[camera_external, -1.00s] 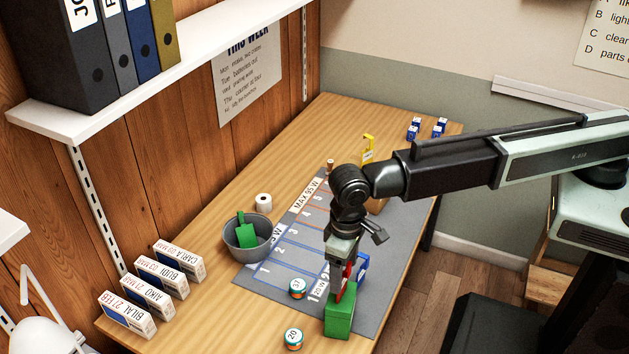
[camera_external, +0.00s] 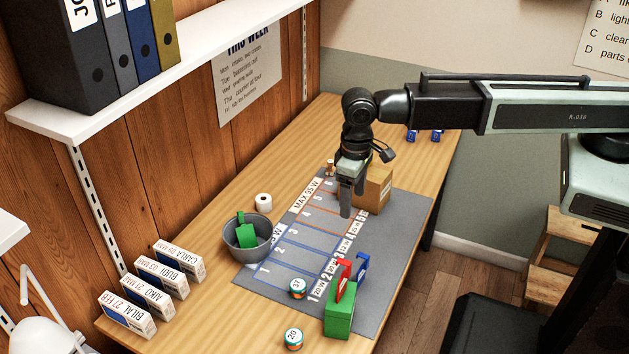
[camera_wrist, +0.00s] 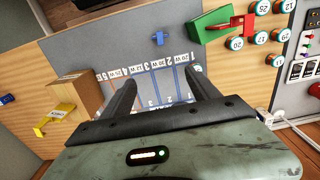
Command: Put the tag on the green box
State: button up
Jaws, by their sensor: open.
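The green box (camera_external: 339,318) stands at the near end of the grey mat. A red tag (camera_external: 345,281) rests on top of it; in the wrist view the red tag (camera_wrist: 236,23) lies across the green box (camera_wrist: 208,25). A blue tag (camera_external: 362,267) stands just behind the box, on the mat. A yellow tag (camera_wrist: 57,117) shows at the left in the wrist view; my arm hides it in the external view. My gripper (camera_external: 345,213) is open and empty, above the mat's far half, well away from the green box. Its fingers (camera_wrist: 160,86) have only the mat between them.
A cardboard box (camera_external: 377,188) stands at the mat's far end. A grey bucket (camera_external: 246,242) with a green piece inside stands left of the mat (camera_external: 404,245). Several labelled cartons (camera_external: 163,282) line the left edge. Two round tins (camera_external: 298,288) sit near the green box.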

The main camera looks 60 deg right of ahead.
jog(key=s+d, duration=0.2)
jog(key=d, duration=1.4)
jog(key=s+d, duration=0.2)
jog(key=d, duration=1.4)
